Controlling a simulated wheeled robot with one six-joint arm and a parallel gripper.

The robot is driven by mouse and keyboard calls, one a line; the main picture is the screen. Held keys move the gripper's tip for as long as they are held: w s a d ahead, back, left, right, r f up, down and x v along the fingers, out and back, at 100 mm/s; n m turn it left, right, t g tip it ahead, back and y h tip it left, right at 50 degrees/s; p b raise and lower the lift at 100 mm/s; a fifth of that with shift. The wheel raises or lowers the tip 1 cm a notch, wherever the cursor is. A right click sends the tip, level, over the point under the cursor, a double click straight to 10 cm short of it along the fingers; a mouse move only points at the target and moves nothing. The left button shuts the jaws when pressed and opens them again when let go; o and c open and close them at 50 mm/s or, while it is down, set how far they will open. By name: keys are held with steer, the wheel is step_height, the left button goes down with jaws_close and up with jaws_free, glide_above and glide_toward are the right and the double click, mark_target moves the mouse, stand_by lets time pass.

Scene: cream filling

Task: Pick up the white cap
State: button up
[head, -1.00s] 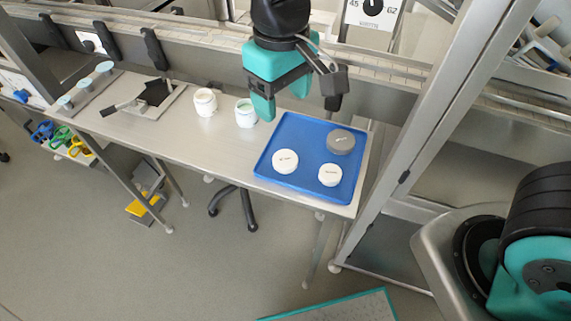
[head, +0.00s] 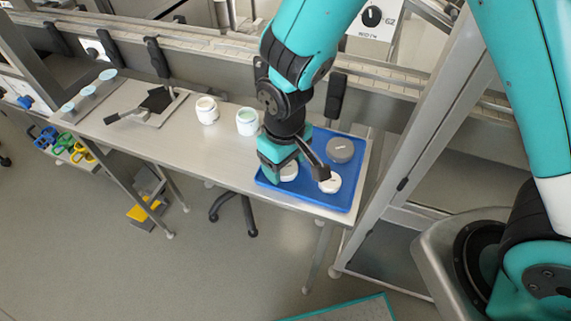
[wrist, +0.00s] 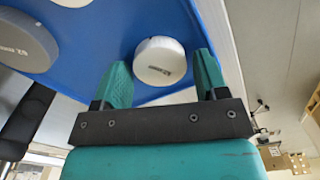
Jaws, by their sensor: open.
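Two white round caps lie on the blue tray (head: 347,203). The left white cap (head: 289,171) is partly hidden by my gripper (head: 294,174) in the head view. The right white cap (head: 330,183) lies clear of the fingers, close to my gripper's right side. In the wrist view my gripper (wrist: 163,82) is open, its teal fingers on either side of a white cap (wrist: 160,61) with dark print. This appears to be the left cap. I cannot tell whether the fingers touch it.
A larger grey cap (head: 341,150) lies at the tray's back right and also shows in the wrist view (wrist: 24,42). Two open white jars (head: 207,111) (head: 247,121) stand left of the tray. A metal post is to the right.

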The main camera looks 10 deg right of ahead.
steer(key=shift+f, duration=0.15)
steer(key=c, duration=0.7)
